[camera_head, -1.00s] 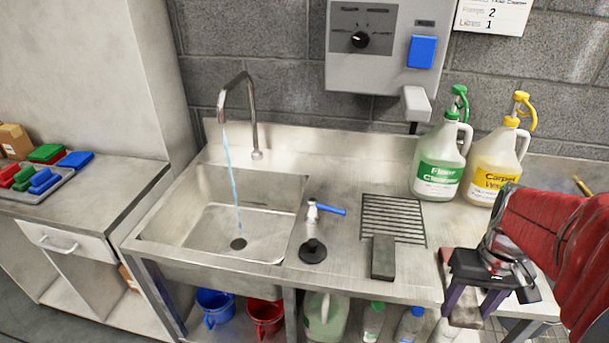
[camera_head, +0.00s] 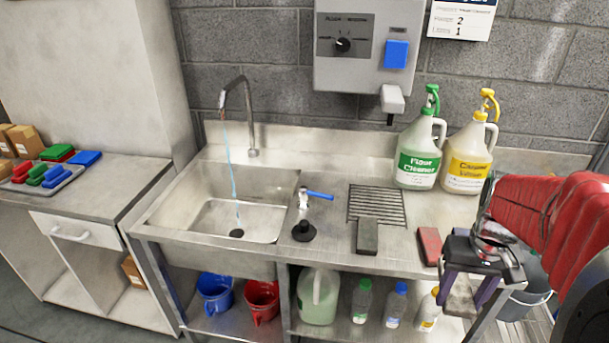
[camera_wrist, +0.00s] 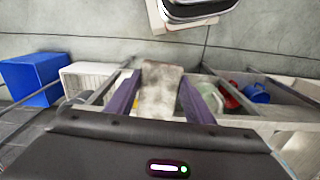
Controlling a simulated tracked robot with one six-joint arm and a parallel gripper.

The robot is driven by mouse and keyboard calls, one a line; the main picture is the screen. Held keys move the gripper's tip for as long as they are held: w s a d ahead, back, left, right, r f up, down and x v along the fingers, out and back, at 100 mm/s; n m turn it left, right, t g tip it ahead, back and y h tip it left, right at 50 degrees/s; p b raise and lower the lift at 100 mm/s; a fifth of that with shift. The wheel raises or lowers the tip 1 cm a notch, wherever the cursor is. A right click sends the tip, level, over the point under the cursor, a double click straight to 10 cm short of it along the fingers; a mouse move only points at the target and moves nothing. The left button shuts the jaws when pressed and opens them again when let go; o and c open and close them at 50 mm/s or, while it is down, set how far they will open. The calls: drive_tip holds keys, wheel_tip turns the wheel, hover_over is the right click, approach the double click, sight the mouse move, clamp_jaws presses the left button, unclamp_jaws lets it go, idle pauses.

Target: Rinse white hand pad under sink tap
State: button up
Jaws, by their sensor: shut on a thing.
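My gripper (camera_head: 468,292) is at the right, in front of the counter's front right edge. Its purple fingers are shut on a pale, stained pad, the white hand pad (camera_head: 459,300). In the wrist view the pad (camera_wrist: 160,90) stands between the two fingers, whitish with brown-grey marks. The sink basin (camera_head: 245,216) is left of my gripper, well apart from it. The tap (camera_head: 250,115) arches over the basin, and a thin blue water stream (camera_head: 231,170) falls from it toward the drain (camera_head: 237,233).
The counter holds a blue-handled valve (camera_head: 318,195), black plug (camera_head: 303,232), grate (camera_head: 376,205), dark grey block (camera_head: 367,237), red block (camera_head: 429,246) and cleaner jugs (camera_head: 418,160). Buckets (camera_head: 262,300) and bottles stand below. A tray of coloured pads (camera_head: 42,178) is left.

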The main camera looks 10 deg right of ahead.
drive_tip(key=w+a, duration=0.2)
drive_tip(key=w, duration=0.7)
drive_tip(key=w+a+f+n, duration=0.2)
drive_tip(key=w+a+f, duration=0.2)
drive_tip(key=w+a, duration=0.3)
drive_tip(key=w+a+f+n, duration=0.2)
drive_tip(key=w+a+f, duration=0.2)
drive_tip(key=w+a, duration=0.3)
drive_tip(key=a, duration=0.4)
drive_tip(key=shift+a+f, duration=0.25)
drive_tip(key=shift+a, duration=0.15)
drive_tip(key=shift+s, duration=0.2)
